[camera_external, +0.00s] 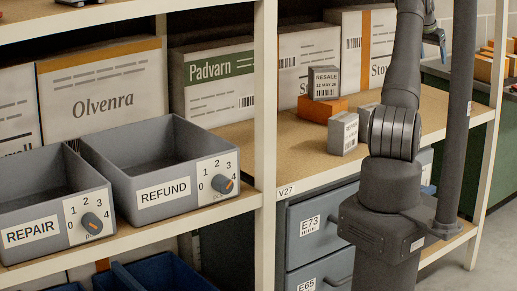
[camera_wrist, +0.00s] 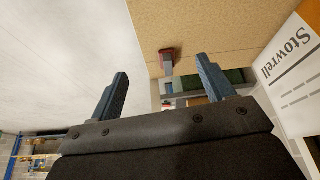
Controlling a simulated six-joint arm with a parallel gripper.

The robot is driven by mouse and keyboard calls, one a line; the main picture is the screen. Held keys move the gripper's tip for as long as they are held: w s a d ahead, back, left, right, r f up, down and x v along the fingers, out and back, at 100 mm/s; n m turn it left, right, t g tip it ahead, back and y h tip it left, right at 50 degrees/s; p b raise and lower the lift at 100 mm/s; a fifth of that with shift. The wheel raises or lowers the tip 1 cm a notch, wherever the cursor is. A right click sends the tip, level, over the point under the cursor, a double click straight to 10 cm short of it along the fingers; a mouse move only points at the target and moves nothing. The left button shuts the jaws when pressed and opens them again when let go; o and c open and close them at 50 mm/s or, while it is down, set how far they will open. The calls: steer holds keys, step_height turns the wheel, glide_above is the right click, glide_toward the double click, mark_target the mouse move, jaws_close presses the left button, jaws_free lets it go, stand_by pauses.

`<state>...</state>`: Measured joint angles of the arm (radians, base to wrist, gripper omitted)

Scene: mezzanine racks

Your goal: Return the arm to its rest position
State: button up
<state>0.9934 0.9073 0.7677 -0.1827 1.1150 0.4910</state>
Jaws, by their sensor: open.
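My gripper (camera_wrist: 163,84) is open in the wrist view, with its two blue-grey fingers apart and nothing between them. In the external view only a blue part of the gripper (camera_external: 438,38) shows at the top right, high beside my raised arm and clear of the shelf goods. My upper arm stands nearly upright in front of the right shelf bay.
A grey RESALE box (camera_external: 323,82) sits on an orange block (camera_external: 321,108), with another grey labelled box (camera_external: 343,133) beside it. REFUND (camera_external: 165,194) and REPAIR (camera_external: 31,234) bins stand left. A dark post (camera_external: 457,120) rises close to my arm. A Stowrell carton (camera_wrist: 287,75) is near my gripper.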

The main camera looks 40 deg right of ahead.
steer(key=s+r, duration=0.3)
steer(key=s, duration=0.9)
steer(key=shift+s+r, duration=0.2)
steer(key=shift+s, duration=0.2)
steer(key=shift+w, duration=0.1)
steer(key=w+a+f, duration=0.1)
steer(key=w+f, duration=0.1)
steer(key=w, duration=0.8)
steer(key=w+a+f, duration=0.1)
steer(key=w+f, duration=0.1)
steer(key=w, duration=0.8)
steer(key=shift+a+f+m, duration=0.3)
steer(key=shift+a+f, duration=0.05)
steer(key=shift+a, duration=0.05)
